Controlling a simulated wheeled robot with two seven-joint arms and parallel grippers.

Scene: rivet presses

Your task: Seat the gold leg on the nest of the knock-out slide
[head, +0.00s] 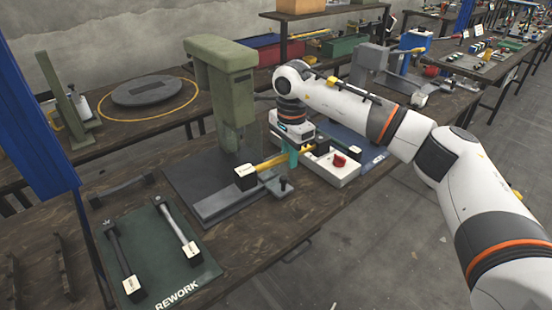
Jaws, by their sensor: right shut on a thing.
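The gold leg (272,163) is a yellow rod with a cream-and-black block (246,177) at its left end. My right gripper (292,158), with teal fingers, is shut on the rod toward its right part. The block end lies over or just behind the knock-out slide (228,203), a grey bar with a dark knob (285,184), in front of the green press (225,90). I cannot tell whether the block touches the slide. The nest is not clearly visible, and the fingers partly cover the rod. My left gripper is out of view.
A green REWORK mat (160,240) at front left holds a black leg (122,262) and a silver leg (178,230). The bench edge runs along the front right.

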